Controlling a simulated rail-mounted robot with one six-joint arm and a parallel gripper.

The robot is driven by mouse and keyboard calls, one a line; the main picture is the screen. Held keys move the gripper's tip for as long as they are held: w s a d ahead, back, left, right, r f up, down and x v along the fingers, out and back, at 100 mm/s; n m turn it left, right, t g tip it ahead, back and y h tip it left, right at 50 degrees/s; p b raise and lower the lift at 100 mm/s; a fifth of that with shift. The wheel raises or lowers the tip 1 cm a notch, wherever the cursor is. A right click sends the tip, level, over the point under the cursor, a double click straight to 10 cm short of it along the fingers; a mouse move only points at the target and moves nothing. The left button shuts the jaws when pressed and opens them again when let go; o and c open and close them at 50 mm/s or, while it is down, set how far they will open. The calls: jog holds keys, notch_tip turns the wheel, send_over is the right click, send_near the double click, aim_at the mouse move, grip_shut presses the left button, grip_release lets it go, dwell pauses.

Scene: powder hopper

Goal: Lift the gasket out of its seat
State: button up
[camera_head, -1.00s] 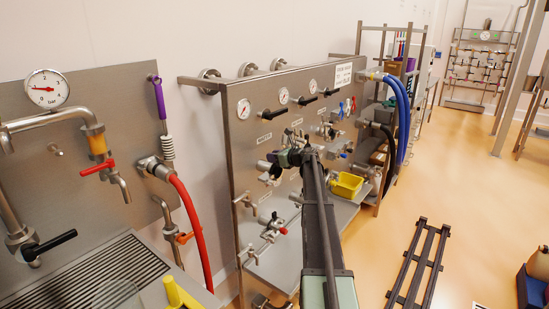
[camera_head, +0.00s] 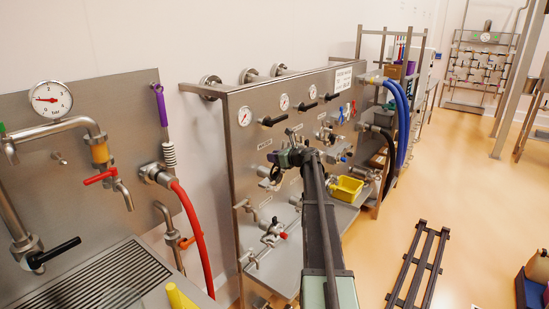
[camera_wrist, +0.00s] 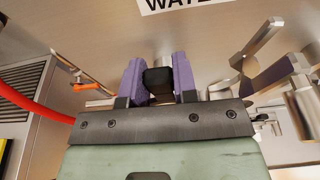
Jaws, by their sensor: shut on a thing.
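My gripper (camera_wrist: 159,68) shows in the wrist view with two purple fingers shut on a black piece, the gasket (camera_wrist: 158,86), which sits between them. Its ring shape cannot be made out from this angle. A short metal pipe end (camera_wrist: 162,58) shows just beyond the fingers; whether the gasket touches it is hidden. In the head view my gripper (camera_head: 274,162) is at the front of the steel panel, below the row of gauges. The gasket and its seat are too small and covered there to make out.
The steel panel (camera_head: 240,157) carries several gauges, black handles and valves close around my gripper. A red hose (camera_head: 190,232) hangs at left.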

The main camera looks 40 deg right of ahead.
jog(key=shift+r+p, duration=1.05)
jog(key=shift+r, duration=0.25)
jog(key=shift+s+f, duration=0.1)
jog(key=f+v, duration=0.2)
jog(key=v, duration=0.6)
jog(key=shift+s+d, duration=0.2)
jog(key=shift+s, duration=0.35)
